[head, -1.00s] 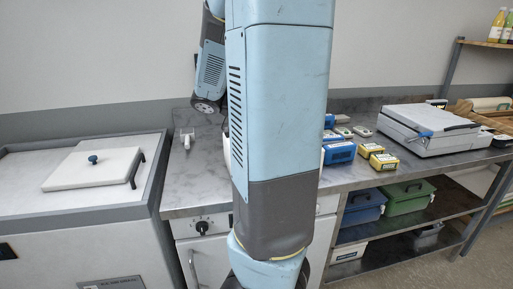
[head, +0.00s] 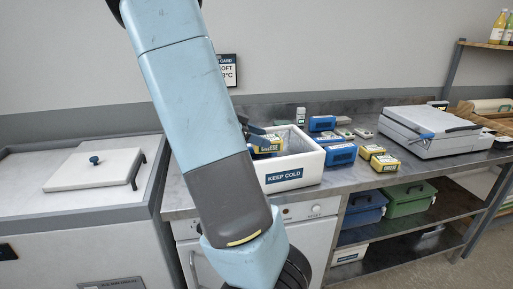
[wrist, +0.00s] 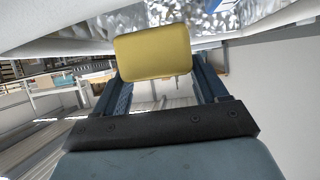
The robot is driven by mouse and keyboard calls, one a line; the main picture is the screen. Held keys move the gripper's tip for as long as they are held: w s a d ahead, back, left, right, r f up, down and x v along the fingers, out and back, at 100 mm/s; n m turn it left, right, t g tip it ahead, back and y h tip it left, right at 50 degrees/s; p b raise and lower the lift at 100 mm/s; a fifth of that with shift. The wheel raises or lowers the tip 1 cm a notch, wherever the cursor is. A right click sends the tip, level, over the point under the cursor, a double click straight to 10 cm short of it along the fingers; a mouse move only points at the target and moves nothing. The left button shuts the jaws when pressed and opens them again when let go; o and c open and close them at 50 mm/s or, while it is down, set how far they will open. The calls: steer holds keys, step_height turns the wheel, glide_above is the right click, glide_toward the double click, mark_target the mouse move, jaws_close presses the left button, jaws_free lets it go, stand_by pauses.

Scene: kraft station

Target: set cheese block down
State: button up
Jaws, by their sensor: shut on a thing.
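The cheese block (head: 267,147), yellow with a dark printed label, shows in the head view at the left part of the open top of a white box (head: 300,178) marked KEEP COLD. My gripper (head: 258,133) is shut on it; my arm hides part of the gripper. In the wrist view the cheese block (wrist: 153,53) is a plain yellow face between the two fingers of my gripper (wrist: 155,78). Crinkled silver lining (wrist: 190,17) shows behind it. Whether the block touches the box floor or wall cannot be told.
Blue packs (head: 340,154) and yellow packs (head: 385,163) stand on the counter right of the box. A grey lidded machine (head: 430,130) is farther right. Blue and green bins (head: 408,197) are on the shelf below.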

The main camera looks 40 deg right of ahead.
mark_target(258, 149)
steer(key=shift+w+d+f, duration=0.1)
steer(key=shift+w+f, duration=0.2)
steer(key=shift+f, duration=1.5)
steer(key=shift+f, duration=0.6)
steer(key=o, duration=1.2)
steer(key=shift+f, duration=0.1)
